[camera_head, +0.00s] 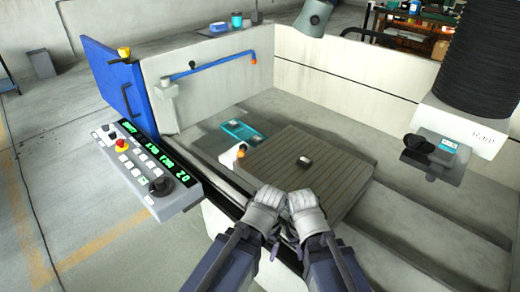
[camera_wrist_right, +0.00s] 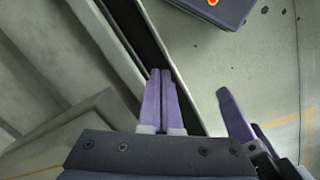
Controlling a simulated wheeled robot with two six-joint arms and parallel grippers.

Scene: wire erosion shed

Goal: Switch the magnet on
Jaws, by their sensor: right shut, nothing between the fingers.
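A grey slatted plate (camera_head: 290,195), which looks like the magnet chuck, lies on the machine bed. A small lever with an orange part and a white knob (camera_head: 240,152) stands at its left corner; I cannot tell its setting. My right gripper (camera_head: 293,244) points down in front of the plate, apart from the lever. Its purple fingers (camera_wrist_right: 161,74) are shut and empty in the right wrist view. My left gripper (camera_head: 274,248) is close beside it, its fingers mostly hidden. A purple finger (camera_wrist_right: 234,118) at the right of the wrist view seems to be the left one's.
A small dark block with a pale top (camera_head: 305,160) lies on the plate. A teal tray (camera_head: 238,132) is behind the lever. A control panel (camera_head: 150,165) with buttons, a red knob and green digits juts out at left. A black column (camera_head: 470,50) hangs at right.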

